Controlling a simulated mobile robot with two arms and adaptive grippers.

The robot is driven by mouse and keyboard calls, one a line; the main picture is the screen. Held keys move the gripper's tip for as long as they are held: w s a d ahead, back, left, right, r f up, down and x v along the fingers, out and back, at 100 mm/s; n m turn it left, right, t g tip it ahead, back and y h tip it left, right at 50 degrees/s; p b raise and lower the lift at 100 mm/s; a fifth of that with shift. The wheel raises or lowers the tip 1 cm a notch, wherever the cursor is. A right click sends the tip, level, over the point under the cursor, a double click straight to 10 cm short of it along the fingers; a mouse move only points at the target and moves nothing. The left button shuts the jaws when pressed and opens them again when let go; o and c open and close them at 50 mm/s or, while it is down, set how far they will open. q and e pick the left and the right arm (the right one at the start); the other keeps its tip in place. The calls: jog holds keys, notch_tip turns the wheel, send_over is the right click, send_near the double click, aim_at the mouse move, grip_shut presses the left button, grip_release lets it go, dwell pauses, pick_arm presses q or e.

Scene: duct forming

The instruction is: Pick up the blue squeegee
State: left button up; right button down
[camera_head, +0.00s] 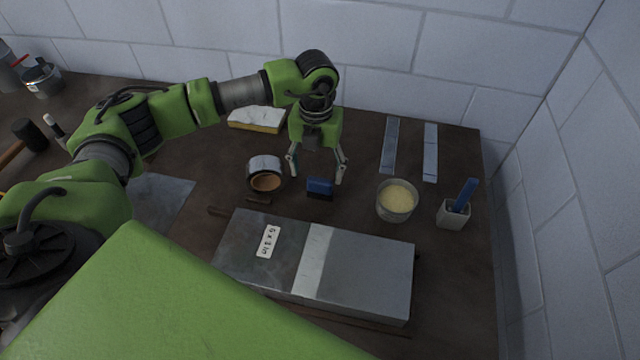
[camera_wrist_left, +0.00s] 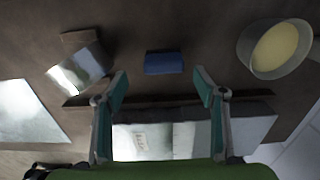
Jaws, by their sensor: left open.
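The blue squeegee (camera_head: 320,187) is a small block with a blue top and a dark lower edge, on the brown table behind the grey duct. It also shows in the left wrist view (camera_wrist_left: 164,63), ahead of and between the fingertips. My left gripper (camera_head: 318,179) is open and empty, its fingers pointing down on either side of the squeegee. The same fingers show in the left wrist view (camera_wrist_left: 160,78). I cannot tell their exact height above the table, and no contact shows. My right gripper is not in view.
A silver roll (camera_head: 265,173) stands left of the squeegee, and a bowl of pale yellow paste (camera_head: 397,200) right of it. The grey duct (camera_head: 370,262) lies in front. A white cup (camera_head: 453,216) with a blue-handled tool stands further right. A yellow-white sponge (camera_head: 256,119) and metal strips (camera_head: 390,145) lie behind.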

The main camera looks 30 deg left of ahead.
aim_at(319, 181)
pick_arm(q)
jog(key=f, duration=0.1)
jog(key=f+p, duration=0.2)
jog(key=f, duration=0.1)
jog(key=shift+s+d+f, duration=0.1)
jog(key=shift+d, duration=0.25)
jog(key=shift+f, duration=0.45)
jog(key=c, duration=1.2)
jog(key=shift+c, duration=0.2)
jog(key=shift+r, duration=0.1)
